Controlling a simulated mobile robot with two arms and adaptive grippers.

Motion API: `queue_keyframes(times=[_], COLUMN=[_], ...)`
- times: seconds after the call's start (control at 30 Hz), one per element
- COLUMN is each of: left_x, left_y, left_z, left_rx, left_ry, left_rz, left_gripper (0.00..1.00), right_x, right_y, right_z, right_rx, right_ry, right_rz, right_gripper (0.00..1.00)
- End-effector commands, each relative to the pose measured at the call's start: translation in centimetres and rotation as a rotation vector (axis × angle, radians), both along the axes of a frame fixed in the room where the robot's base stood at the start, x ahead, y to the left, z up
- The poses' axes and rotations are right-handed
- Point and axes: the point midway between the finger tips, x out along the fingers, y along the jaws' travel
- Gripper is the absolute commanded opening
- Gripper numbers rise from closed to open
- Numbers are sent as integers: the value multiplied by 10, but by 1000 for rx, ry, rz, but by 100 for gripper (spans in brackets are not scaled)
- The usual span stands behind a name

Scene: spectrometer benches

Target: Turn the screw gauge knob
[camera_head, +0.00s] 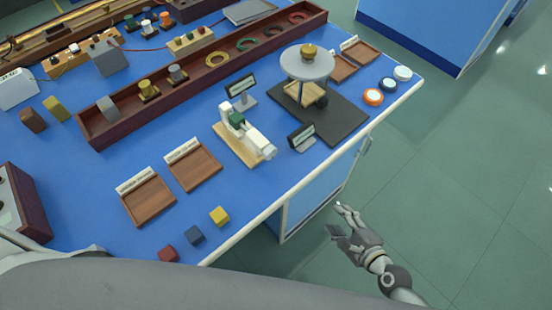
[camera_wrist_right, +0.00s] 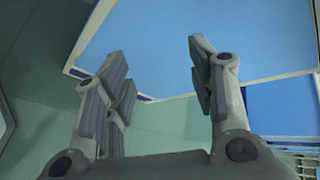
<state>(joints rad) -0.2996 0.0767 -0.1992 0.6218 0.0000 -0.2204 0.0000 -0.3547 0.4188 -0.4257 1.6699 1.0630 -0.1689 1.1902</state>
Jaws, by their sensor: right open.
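The screw gauge (camera_head: 246,137) is a white and green device on a light wooden base, on the blue table near its front edge. Its white knob end (camera_head: 266,151) points toward the front right. My right gripper (camera_head: 338,218) is open and empty, out beyond the table's front edge over the green floor, apart from the gauge. In the right wrist view its two fingers (camera_wrist_right: 158,85) are spread with nothing between them. The gauge cannot be made out in that view. The left gripper is not seen.
A small dark display (camera_head: 302,136) stands right of the gauge, and another (camera_head: 241,86) behind it. A round-topped stand (camera_head: 307,65) is on a black mat (camera_head: 345,118). Wooden trays (camera_head: 195,168) lie to the left. Small cubes (camera_head: 219,215) line the front edge. Open floor lies right.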

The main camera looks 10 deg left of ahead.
Motion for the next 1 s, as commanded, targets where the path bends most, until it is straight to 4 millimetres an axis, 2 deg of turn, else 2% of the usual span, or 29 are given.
queue_keyframes(times=[0.03, 0.17, 0.3, 0.4, 0.5, 0.6, 0.73, 0.87, 1.0], left_x=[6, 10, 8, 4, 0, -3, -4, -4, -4], left_y=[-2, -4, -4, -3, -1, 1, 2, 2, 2], left_z=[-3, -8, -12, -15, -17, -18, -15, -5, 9], left_rx=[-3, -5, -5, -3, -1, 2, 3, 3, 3], left_ry=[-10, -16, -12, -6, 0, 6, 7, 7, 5], left_rz=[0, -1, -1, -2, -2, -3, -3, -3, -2], left_gripper=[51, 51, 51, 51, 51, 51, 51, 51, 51], right_x=[2, 0, -13, -26, -36, -43, -45, -37, -23], right_y=[12, 43, 71, 86, 94, 99, 104, 112, 130], right_z=[23, 87, 154, 192, 220, 236, 246, 250, 251], right_rx=[108, 418, 730, 906, 1029, 1100, 1138, 1142, 1141], right_ry=[12, 88, 211, 307, 387, 440, 468, 468, 467], right_rz=[-17, -59, -66, -58, -49, -41, -38, -39, -38], right_gripper=[51, 51, 51, 51, 51, 51, 51, 51, 51])
